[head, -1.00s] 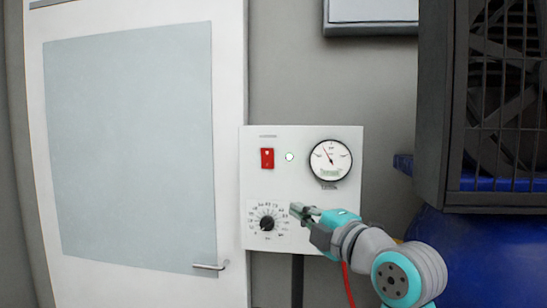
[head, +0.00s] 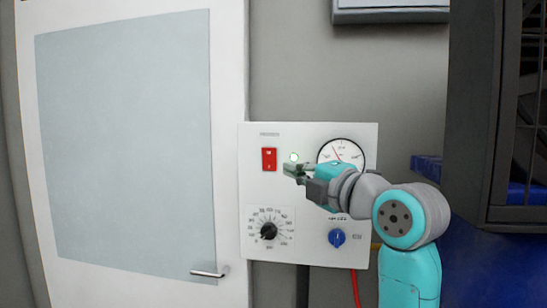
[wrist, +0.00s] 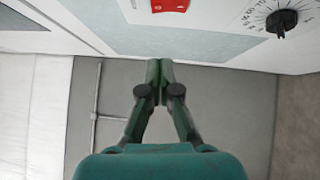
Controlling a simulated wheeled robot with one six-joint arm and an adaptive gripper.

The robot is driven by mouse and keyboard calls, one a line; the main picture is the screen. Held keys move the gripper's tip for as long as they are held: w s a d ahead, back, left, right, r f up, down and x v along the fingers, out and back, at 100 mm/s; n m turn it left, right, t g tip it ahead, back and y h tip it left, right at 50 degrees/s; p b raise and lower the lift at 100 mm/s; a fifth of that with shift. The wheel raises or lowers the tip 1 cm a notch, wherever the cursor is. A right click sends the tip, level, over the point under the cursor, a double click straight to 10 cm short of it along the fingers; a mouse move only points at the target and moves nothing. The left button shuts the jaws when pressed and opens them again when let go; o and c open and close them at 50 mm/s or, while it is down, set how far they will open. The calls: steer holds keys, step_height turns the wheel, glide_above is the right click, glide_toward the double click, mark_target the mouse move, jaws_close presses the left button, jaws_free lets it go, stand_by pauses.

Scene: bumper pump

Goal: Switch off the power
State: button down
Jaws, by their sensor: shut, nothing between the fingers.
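The red power switch (head: 269,159) is on the upper left of the white control panel (head: 255,190). It also shows at the top of the wrist view (wrist: 170,5), partly cut off by the frame edge. My gripper (head: 287,172) is in front of the panel, just right of the switch in the head view. Its fingertips (wrist: 160,64) are together with nothing between them, apart from the switch. A small pale green-white indicator light (head: 294,157) sits right of the switch, just above my gripper.
A black dial knob (head: 269,231) is at the lower left of the panel and a blue knob (head: 337,238) at the lower right. A round gauge (head: 345,149) is partly hidden by my arm. A door (head: 120,140) is left; a dark caged unit (head: 470,100) is right.

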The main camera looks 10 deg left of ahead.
mark_target(265, 153)
steer(key=x, duration=0.3)
steer(key=w+d+x, duration=0.1)
steer(key=x, duration=0.6)
steer(key=shift+w+r, duration=0.15)
steer(key=shift+w, duration=0.8)
steer(key=shift+w+r, duration=0.1)
steer(key=shift+w, duration=0.05)
